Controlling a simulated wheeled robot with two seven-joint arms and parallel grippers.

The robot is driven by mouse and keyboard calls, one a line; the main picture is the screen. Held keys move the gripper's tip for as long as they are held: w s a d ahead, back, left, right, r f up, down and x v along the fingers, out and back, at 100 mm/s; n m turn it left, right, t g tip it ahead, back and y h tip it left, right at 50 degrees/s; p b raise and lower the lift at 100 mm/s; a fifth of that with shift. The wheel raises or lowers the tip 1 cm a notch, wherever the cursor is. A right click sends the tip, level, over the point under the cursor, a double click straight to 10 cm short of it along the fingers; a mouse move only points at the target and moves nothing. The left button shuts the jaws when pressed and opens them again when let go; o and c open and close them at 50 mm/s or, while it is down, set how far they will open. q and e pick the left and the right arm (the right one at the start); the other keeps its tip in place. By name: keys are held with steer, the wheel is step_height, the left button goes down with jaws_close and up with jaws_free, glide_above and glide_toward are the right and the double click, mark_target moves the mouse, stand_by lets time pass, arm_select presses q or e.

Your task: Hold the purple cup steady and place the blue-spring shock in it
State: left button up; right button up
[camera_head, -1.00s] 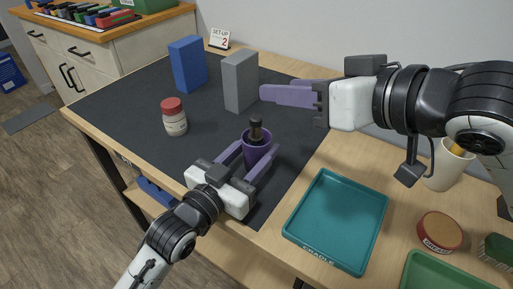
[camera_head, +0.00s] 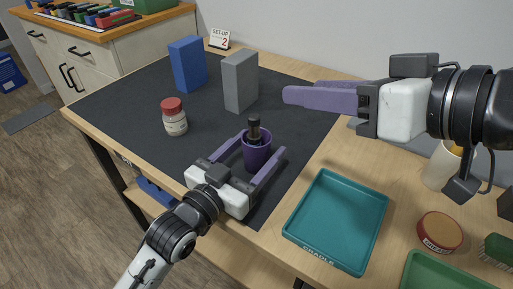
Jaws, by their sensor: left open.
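The purple cup (camera_head: 257,157) stands upright on the dark mat near its front right edge. A dark, round-topped shaft, which looks like the shock (camera_head: 254,130), stands in the cup and sticks out above the rim; its spring is hidden inside. My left gripper (camera_head: 263,143) is open, with one finger on each side of the cup and a gap showing beside it. My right gripper (camera_head: 288,95) is raised to the right, behind the cup in the picture. Its purple fingers overlap in this view, with no object visible at their tips.
A teal tray (camera_head: 291,232) marked CRADLE lies right of the mat. A grey block (camera_head: 240,82), a blue block (camera_head: 188,64) and a red-lidded jar (camera_head: 174,118) stand on the mat. A grease tin (camera_head: 440,232) and a pale cup (camera_head: 437,175) are at the right.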

arm_select(q)
steer(key=v, duration=1.1)
steer(key=shift+s+a, duration=0.3)
steer(key=shift+s, duration=0.15)
